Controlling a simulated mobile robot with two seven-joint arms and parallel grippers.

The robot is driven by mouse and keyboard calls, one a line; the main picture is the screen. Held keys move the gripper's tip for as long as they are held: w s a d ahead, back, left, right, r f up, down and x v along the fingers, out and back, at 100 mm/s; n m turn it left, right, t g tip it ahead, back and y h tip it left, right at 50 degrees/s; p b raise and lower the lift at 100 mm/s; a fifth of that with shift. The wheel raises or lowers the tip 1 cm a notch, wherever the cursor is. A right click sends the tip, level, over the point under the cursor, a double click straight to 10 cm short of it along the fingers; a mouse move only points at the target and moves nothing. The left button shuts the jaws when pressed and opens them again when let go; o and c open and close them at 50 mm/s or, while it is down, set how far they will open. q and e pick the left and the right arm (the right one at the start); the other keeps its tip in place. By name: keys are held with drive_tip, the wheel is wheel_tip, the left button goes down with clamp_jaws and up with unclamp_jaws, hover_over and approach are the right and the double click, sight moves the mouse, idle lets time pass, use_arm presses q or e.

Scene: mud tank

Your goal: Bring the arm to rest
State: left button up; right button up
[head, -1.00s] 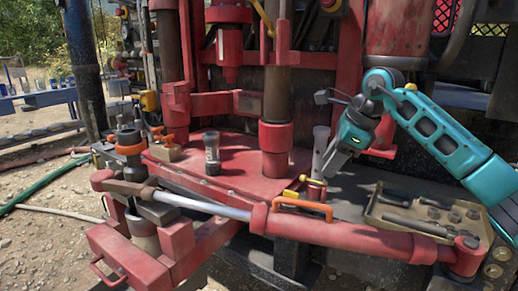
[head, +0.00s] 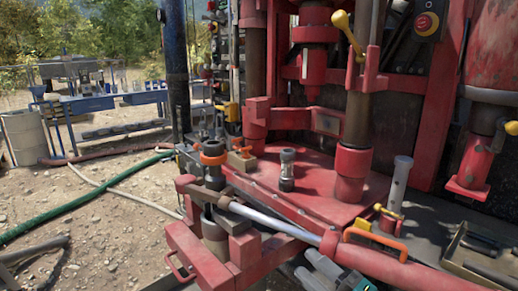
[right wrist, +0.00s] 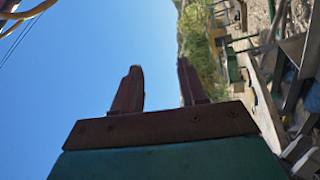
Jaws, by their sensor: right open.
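My right gripper shows in the right wrist view (right wrist: 159,64), its two dark reddish fingers apart with only blue sky between them. It holds nothing. In the head view, a small teal and grey part of my right arm (head: 335,272) shows at the bottom edge, in front of the red beam; the rest is cut off by the frame. My left gripper is not in view.
A red beam (head: 385,268) crosses the front. A tray of tools (head: 460,262) lies at right.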

drive_tip(key=s+d+f+m+g+h+p, duration=0.1)
drive_tip(key=s+d+f+m+g+h, duration=0.1)
drive_tip(key=s+f+m+h, duration=0.4)
drive_tip(key=s+d+f+m+g+h, duration=0.2)
drive_tip(key=s+d+f+m+h, duration=0.3)
drive_tip(key=s+f+m, duration=0.6)
wheel_tip(320, 180, down, 4)
drive_tip(key=m+h, duration=0.1)
drive_tip(key=m, duration=0.3)
drive_tip(key=shift+s+d+r+p, duration=0.2)
drive_tip(key=shift+p, duration=0.2)
